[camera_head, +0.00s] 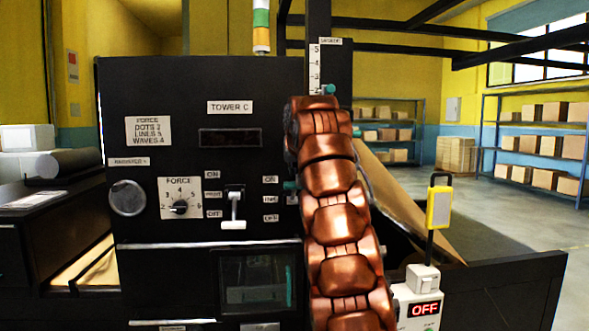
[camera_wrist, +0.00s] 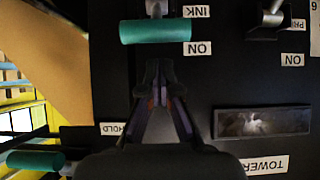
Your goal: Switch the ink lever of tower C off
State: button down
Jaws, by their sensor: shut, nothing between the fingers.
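The tower C panel (camera_head: 165,100) is a black cabinet face with a "TOWER C" label. The ink lever's teal handle (camera_head: 290,185) shows at the left edge of my copper arm, level with the ON label and above INK. In the wrist view, which is upside down, the teal handle (camera_wrist: 155,31) lies crosswise between its INK and ON labels. My gripper (camera_wrist: 160,72) is shut and empty, its tips close to the handle on the ON side; I cannot tell whether they touch.
The print lever (camera_head: 233,222) with a white handle stands left of the ink lever. Another teal handle (camera_wrist: 35,160) is by the HOLD label. A white box with a red OFF display (camera_head: 424,310) and a yellow device (camera_head: 439,208) stand right of my arm.

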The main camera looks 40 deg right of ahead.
jog(key=shift+s+a+f+b, duration=0.15)
jog(key=shift+f+b, duration=0.2)
jog(key=shift+f, duration=0.25)
jog(key=shift+f+b, duration=0.2)
jog(key=shift+b, duration=0.25)
jog(key=shift+s+a+t+h+b, duration=0.1)
jog(key=shift+s+t+h+b, duration=0.15)
jog(key=shift+b, duration=0.2)
